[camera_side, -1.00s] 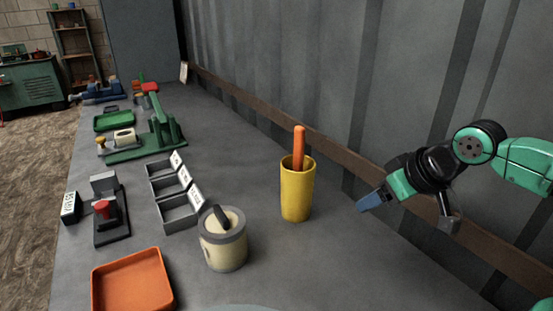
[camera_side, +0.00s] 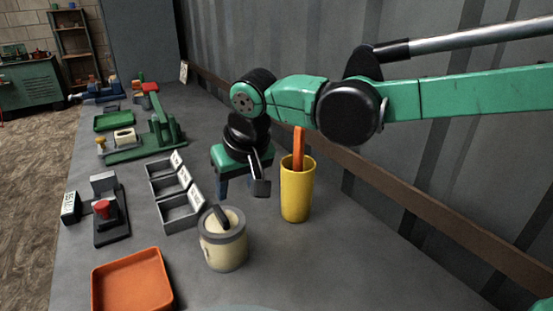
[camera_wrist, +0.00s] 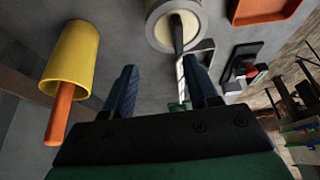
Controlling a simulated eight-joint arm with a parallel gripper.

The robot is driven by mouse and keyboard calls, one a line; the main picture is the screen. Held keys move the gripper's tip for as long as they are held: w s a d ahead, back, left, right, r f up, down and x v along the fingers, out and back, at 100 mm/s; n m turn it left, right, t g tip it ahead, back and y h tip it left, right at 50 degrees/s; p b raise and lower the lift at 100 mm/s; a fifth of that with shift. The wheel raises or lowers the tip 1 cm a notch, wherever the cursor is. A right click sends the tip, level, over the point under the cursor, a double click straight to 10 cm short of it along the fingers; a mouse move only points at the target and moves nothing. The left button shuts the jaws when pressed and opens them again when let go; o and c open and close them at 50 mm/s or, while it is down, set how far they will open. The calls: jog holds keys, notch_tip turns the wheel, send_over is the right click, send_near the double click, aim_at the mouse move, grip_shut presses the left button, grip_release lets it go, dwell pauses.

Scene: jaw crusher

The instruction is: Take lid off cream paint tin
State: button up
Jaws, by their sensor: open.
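The cream paint tin (camera_side: 224,248) stands upright on the bench in the side view. Its lid (camera_side: 232,218) is on top, cream with a grey rim and a dark bar-like handle (camera_side: 220,217). In the wrist view the lid (camera_wrist: 190,27) shows at the top centre, with the dark handle (camera_wrist: 177,34) pointing down between my fingers. My gripper (camera_side: 238,190) is above the bench, behind the tin and left of the yellow cup. In the wrist view my gripper (camera_wrist: 162,82) has its two blue fingers apart with nothing held. It does not touch the tin.
A yellow cup (camera_side: 296,195) holding an orange stick (camera_side: 298,148) stands right of the tin. An orange tray (camera_side: 133,284) lies front left. Grey bins (camera_side: 180,210), a red-knobbed device (camera_side: 108,222) and a green press (camera_side: 150,145) stand leftward.

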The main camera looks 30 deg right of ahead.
aim_at(220, 212)
jog(key=shift+w+a+f, duration=0.15)
jog(key=shift+a+f, duration=0.1)
jog(key=shift+a, duration=0.35)
jog(key=shift+w+a+f, duration=0.15)
jog(key=shift+a+f, duration=0.1)
jog(key=shift+a, duration=0.3)
jog(key=x, duration=0.5)
jog(key=shift+w+f, duration=0.1)
jog(key=shift+f, duration=0.2)
grip_shut()
